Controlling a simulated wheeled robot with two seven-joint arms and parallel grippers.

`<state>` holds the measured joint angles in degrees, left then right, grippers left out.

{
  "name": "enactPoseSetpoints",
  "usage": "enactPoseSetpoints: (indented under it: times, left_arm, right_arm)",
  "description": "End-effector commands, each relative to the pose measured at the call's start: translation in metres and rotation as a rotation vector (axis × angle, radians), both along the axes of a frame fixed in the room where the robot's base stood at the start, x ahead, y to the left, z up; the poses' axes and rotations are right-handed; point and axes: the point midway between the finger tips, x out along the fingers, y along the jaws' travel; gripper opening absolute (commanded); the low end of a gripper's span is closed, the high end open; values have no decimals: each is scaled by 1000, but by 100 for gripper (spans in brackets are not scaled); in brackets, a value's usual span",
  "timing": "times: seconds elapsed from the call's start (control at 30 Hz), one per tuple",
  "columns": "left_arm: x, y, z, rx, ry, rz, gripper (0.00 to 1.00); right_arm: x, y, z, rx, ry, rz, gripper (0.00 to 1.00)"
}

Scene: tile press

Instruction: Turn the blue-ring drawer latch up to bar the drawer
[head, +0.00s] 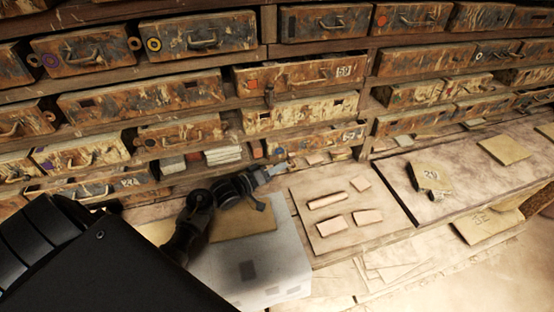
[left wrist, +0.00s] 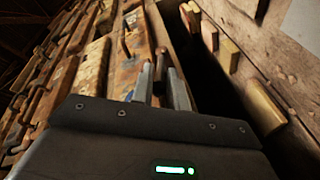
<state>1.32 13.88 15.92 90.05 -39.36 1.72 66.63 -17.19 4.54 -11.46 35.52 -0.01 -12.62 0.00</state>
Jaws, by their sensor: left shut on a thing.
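My left gripper (head: 279,168) reaches in from the left to the lower drawer row, just below a drawer front (head: 315,140) with a small blue mark (head: 279,152) at its left end. In the left wrist view, my left gripper's fingers (left wrist: 163,80) are close together on a small brown piece (left wrist: 161,62) that looks like the drawer latch. The fingers hide most of it, so its exact angle cannot be told. My right gripper is not in view.
A worn wooden drawer cabinet (head: 268,58) fills the back. On the bench, a board (head: 345,235) holds several small pale tiles (head: 327,200), right of the grey block (head: 290,262). A dark piece (head: 432,178) lies further right. Bare bench shows around these.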

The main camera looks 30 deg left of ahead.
Motion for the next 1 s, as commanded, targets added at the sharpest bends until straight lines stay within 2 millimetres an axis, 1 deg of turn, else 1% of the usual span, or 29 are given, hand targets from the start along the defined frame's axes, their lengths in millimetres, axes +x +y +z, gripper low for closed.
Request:
enactPoseSetpoints:
  times: [0.03,0.1,0.2,0.57,1.0]
  left_arm:
    - [0,-1,14,26,28,-2,0]
    - [1,-1,14,61,66,-1,0]
    - [2,-2,14,106,116,-1,0]
    - [5,-4,18,214,236,0,0]
    - [6,-5,19,232,260,0,0]
  right_arm:
    - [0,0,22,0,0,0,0]
    - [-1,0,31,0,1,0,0]
    - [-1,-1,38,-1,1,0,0]
    - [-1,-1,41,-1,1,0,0]
    - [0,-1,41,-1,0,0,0]
